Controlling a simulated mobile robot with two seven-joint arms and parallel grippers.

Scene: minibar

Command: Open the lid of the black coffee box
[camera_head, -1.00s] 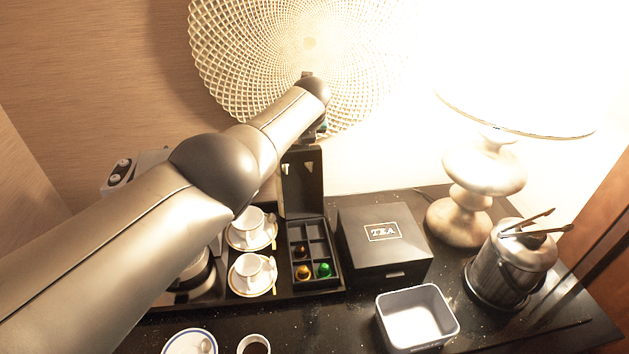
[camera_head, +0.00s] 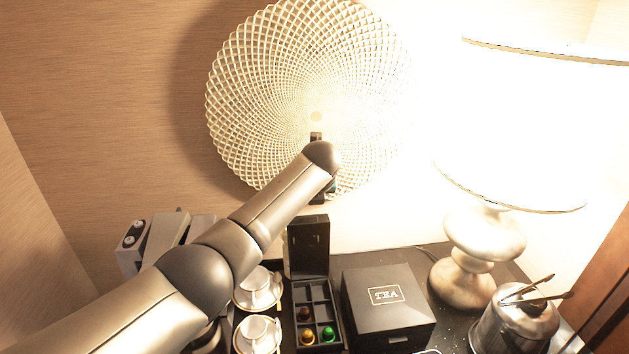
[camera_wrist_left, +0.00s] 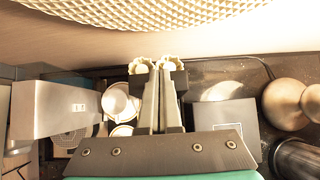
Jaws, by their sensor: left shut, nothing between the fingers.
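The black coffee box (camera_head: 333,319) stands on the counter, left of the TEA box. Its lid (camera_head: 308,248) is up, standing about upright at the back. Capsules in brown, gold and green sit in its compartments. My left gripper (camera_head: 318,197) is above the lid, near its top edge, and mostly hidden behind my wrist in the head view. In the left wrist view its fingers (camera_wrist_left: 158,68) are together and hold nothing. I cannot make out the coffee box clearly in that view. My right gripper is out of view.
The black TEA box (camera_head: 388,304) stands right of the coffee box. Two white cups (camera_head: 256,279) on saucers stand to its left. A lamp (camera_head: 485,240) and a metal ice bucket (camera_head: 514,325) with tongs are at the right. A woven round decoration (camera_head: 290,90) hangs behind my arm.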

